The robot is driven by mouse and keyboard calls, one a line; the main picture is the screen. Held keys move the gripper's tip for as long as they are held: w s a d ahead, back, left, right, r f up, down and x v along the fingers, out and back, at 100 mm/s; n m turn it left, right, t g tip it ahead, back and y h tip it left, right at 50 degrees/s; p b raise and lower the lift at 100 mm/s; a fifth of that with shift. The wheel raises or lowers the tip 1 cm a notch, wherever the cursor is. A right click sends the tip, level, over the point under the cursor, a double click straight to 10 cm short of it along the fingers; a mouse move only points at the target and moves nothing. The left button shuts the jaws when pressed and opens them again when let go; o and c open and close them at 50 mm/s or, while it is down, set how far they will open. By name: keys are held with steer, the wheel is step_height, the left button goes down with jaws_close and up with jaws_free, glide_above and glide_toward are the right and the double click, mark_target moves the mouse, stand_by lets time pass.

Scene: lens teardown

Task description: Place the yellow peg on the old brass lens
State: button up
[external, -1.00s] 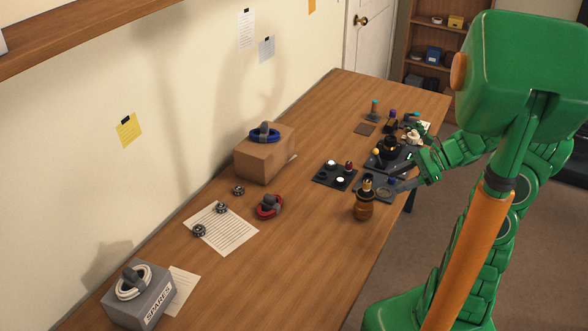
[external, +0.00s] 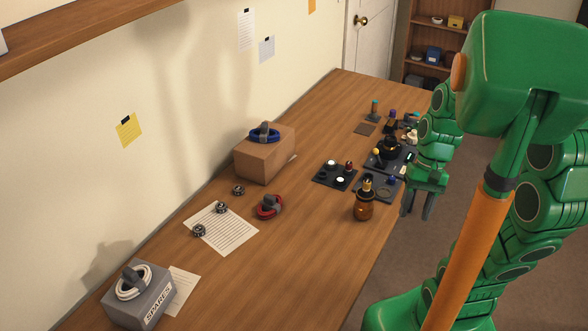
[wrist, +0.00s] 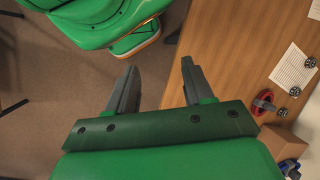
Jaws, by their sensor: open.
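A small yellow-topped piece, which looks like the yellow peg (external: 377,152), stands at the left edge of a dark tray toward the far right of the table in the external view. Beside it is a dark round body (external: 389,148); I cannot tell for sure whether it is the old brass lens. My gripper (external: 419,206) hangs past the table's front edge, apart from both, fingers pointing down. In the wrist view my gripper (wrist: 157,68) is open and empty, over the floor and table edge. The peg and lens do not show there.
An amber bottle (external: 364,207) stands near the front edge. A dark tray (external: 323,180) holds small pieces. A cardboard box (external: 262,160) bears a blue ring; a red ring (external: 269,207) lies nearby. A grey SPARES box (external: 145,302) stands front left. The middle foreground tabletop is clear.

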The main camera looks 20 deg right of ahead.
steer(key=s+d+r+n+h, duration=0.1)
steer(key=s+d+r+n+t+h, duration=0.1)
steer(key=s+d+n+h, duration=0.1)
steer(key=shift+s+r+n, duration=0.3)
steer(key=shift+r, duration=0.05)
stand_by(1.2)
